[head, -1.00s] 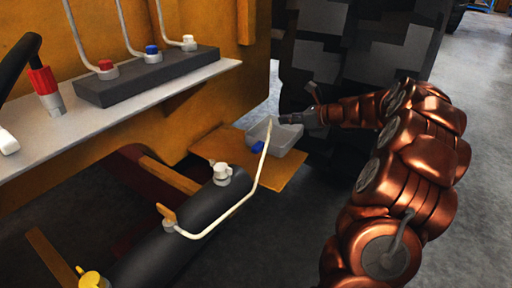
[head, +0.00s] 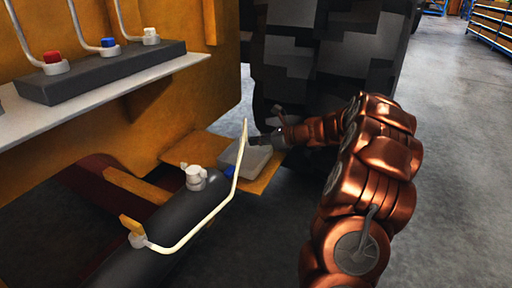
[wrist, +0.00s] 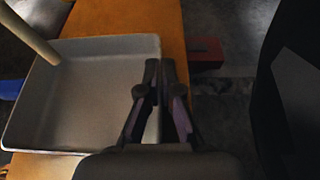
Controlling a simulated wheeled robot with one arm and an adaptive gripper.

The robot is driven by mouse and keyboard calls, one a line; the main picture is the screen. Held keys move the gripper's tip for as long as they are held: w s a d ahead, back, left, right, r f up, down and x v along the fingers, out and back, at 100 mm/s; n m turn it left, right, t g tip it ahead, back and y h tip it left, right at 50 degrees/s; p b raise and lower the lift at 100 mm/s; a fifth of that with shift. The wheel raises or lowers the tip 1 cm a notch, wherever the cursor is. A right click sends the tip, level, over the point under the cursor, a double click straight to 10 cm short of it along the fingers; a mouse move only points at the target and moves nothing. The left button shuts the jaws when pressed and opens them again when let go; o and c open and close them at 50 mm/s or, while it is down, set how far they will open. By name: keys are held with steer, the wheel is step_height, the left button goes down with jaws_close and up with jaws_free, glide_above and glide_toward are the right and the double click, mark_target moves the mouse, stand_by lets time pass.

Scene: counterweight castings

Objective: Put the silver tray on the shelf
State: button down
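The silver tray (head: 240,156) is a shallow, square, open pan, partly behind a cream bent bar in the head view. It is over the low orange shelf (head: 182,151); I cannot tell whether it touches. In the wrist view the tray (wrist: 95,95) looks empty inside, with the orange shelf (wrist: 100,17) beneath and beyond it. My gripper (head: 260,140) is at the tray's right side. In the wrist view my gripper's fingers (wrist: 159,68) are closed about the tray's right wall. A small blue part (head: 230,172) shows at the tray's left side.
The cream bent bar (head: 216,213) rises from a dark cylinder (head: 172,224) in front of the tray. A dark blocky mass (head: 325,70) stands behind my arm. A pale ledge (head: 105,97) with a buttoned block (head: 115,74) is at left. Open floor (head: 440,150) lies right.

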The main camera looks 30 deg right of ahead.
steer(key=shift+f, duration=0.25)
steer(key=c, duration=1.3)
jaws_free()
steer(key=shift+p+v, duration=2.55)
steer(key=shift+v, duration=3.55)
